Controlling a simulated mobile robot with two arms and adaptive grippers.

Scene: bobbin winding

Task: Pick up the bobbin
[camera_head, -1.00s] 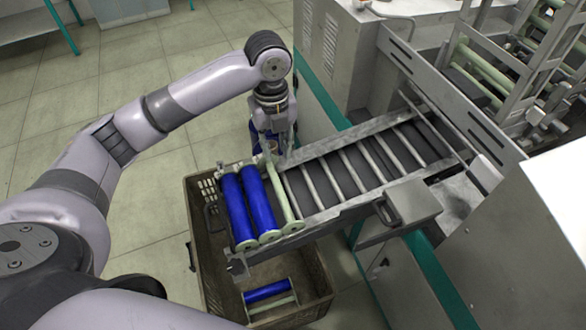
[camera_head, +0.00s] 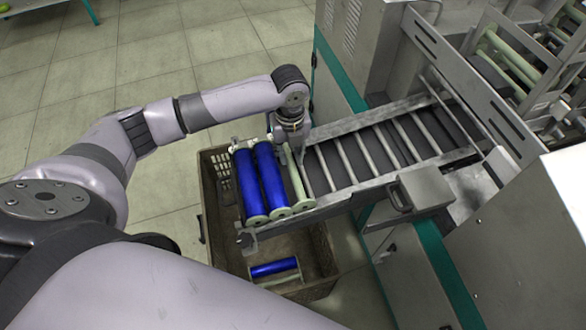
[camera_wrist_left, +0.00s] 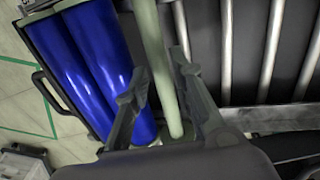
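Two blue-wound bobbins (camera_head: 242,184) (camera_head: 270,178) lie side by side on the end of the metal rack (camera_head: 335,195). A bare pale green bobbin (camera_head: 297,186) lies just right of them. My left gripper (camera_head: 293,150) is at the far end of this pale bobbin. In the left wrist view its open fingers (camera_wrist_left: 160,65) stand on either side of the pale bobbin's shaft (camera_wrist_left: 160,95), with gaps visible. The blue bobbins show left of the fingers (camera_wrist_left: 95,65). My right gripper is not in view.
A brown crate (camera_head: 210,215) stands under the rack end, with a blue bobbin (camera_head: 272,268) lying in it. The rack's rungs right of the pale bobbin are empty. Grey machine cabinets (camera_head: 490,230) flank the rack. Open floor (camera_head: 150,60) lies to the left.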

